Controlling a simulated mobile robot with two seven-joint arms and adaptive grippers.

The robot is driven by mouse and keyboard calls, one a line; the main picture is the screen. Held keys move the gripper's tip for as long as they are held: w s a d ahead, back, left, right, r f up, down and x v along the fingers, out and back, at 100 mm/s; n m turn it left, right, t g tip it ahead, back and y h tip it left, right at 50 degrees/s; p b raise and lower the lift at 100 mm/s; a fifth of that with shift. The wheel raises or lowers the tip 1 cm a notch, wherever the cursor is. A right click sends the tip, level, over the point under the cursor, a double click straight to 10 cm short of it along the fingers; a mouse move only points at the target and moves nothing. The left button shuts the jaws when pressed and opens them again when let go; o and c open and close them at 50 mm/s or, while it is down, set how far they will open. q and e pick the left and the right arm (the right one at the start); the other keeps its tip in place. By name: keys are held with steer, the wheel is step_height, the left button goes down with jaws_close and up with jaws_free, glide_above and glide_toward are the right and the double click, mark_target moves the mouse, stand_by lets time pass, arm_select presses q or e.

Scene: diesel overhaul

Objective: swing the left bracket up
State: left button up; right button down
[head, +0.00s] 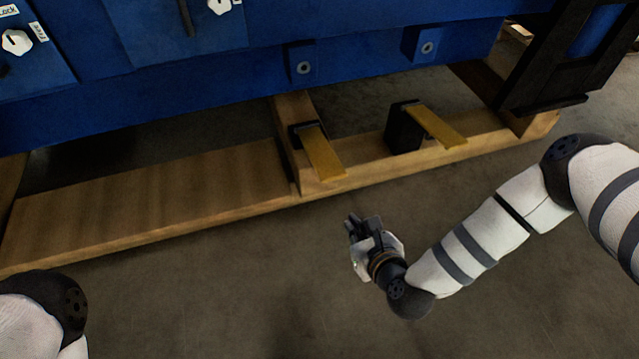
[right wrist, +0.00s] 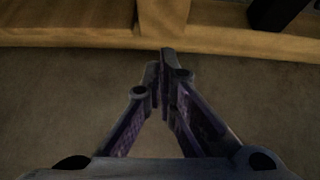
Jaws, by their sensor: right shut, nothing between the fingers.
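The left bracket (head: 323,153) is a yellow-brown bar on a dark hinge block. It points down and outward over the wooden beam, below the blue engine side. A second, similar bracket (head: 436,126) stands to its right on a larger dark block. My right gripper (head: 362,225) is shut and empty, below and a little right of the left bracket's free end, apart from it. In the right wrist view its fingers (right wrist: 165,62) are together, pointing toward the wooden beam. Of my left arm only a white and dark link shows at the lower left; its gripper is out of view.
A long wooden frame (head: 165,207) lies on the floor under the blue housing (head: 230,62). Two blue blocks with round holes (head: 303,66) stick out above the brackets. A dark frame (head: 560,60) stands at the upper right. The grey floor (head: 240,290) in front is clear.

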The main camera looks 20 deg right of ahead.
steer(key=b+x, duration=0.4)
steer(key=x, duration=0.6)
arm_select(q)
steer(key=shift+s+d+f+p, duration=0.1)
steer(key=shift+s+f+p, duration=0.15)
steer(key=shift+f+p, duration=0.25)
steer(key=shift+s+d+f+p, duration=0.1)
steer(key=shift+s+f+p, duration=0.15)
steer(key=shift+f, duration=0.45)
arm_select(e)
steer(key=shift+m, duration=0.3)
steer(key=r, duration=0.1)
steer(key=w+r, duration=0.1)
steer(key=r, duration=0.2)
steer(key=shift+w+d+r, duration=0.25)
steer(key=shift+d, duration=0.05)
arm_select(q)
steer(key=shift+r, duration=0.1)
arm_select(e)
steer(key=shift+r, duration=0.1)
